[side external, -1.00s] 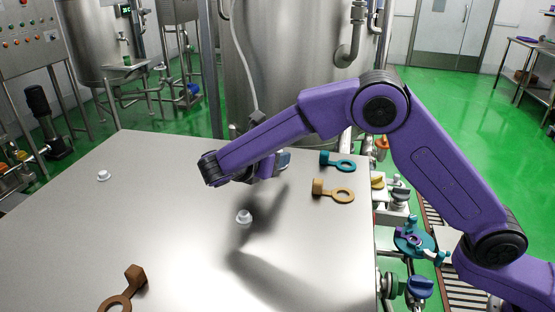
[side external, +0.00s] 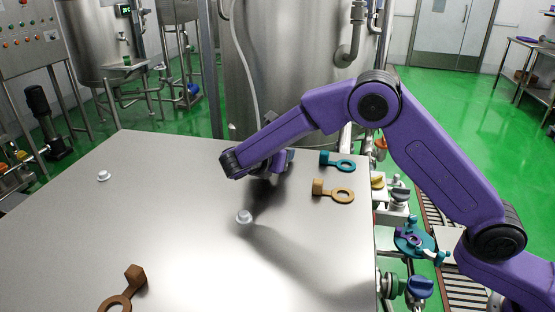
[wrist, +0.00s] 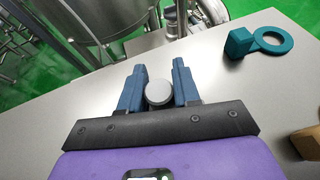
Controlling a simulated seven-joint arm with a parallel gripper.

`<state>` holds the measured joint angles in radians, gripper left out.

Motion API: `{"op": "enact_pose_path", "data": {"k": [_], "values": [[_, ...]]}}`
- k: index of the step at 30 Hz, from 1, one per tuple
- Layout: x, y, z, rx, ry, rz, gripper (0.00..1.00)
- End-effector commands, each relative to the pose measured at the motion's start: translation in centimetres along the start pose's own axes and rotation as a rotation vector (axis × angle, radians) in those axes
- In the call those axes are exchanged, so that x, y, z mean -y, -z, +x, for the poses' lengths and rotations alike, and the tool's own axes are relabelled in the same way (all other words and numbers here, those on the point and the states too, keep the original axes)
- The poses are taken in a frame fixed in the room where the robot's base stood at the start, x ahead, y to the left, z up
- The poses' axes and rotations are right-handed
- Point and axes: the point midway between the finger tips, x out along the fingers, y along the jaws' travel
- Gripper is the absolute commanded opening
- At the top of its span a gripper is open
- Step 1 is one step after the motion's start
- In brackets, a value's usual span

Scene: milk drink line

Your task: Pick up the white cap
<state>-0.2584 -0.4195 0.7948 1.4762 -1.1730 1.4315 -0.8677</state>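My gripper (wrist: 158,85) has its two blue fingers apart in the wrist view. A round pale grey-white cap (wrist: 159,92) shows between them, close to both fingers. I cannot tell whether they touch it. In the side view my gripper (side external: 279,162) is low over the back of the steel table, partly hidden by my purple arm; no cap can be made out there. Two other white caps stand apart from it on the table: one near the middle (side external: 244,217), one at the far left (side external: 103,176).
A teal ring piece (side external: 341,162) and a tan ring piece (side external: 335,191) lie right of my gripper. A brown ring piece (side external: 126,288) lies at the front left. The steel table (side external: 190,220) is otherwise mostly bare. A large steel tank (side external: 300,70) stands behind it.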

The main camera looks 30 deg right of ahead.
Motion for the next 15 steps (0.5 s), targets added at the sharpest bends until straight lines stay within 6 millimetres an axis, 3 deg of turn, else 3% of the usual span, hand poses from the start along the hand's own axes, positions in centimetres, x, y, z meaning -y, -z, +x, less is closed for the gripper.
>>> {"op": "enact_pose_path", "data": {"k": [1,2,3,15], "values": [[0.00,0.00,-0.02,0.000,0.000,0.000,0.14],[0.00,0.00,-0.02,0.000,0.000,0.000,0.04],[0.00,0.00,-0.03,0.000,0.000,0.000,0.01],[-0.02,-0.47,-0.23,0.000,-0.001,0.001,0.00]]}}
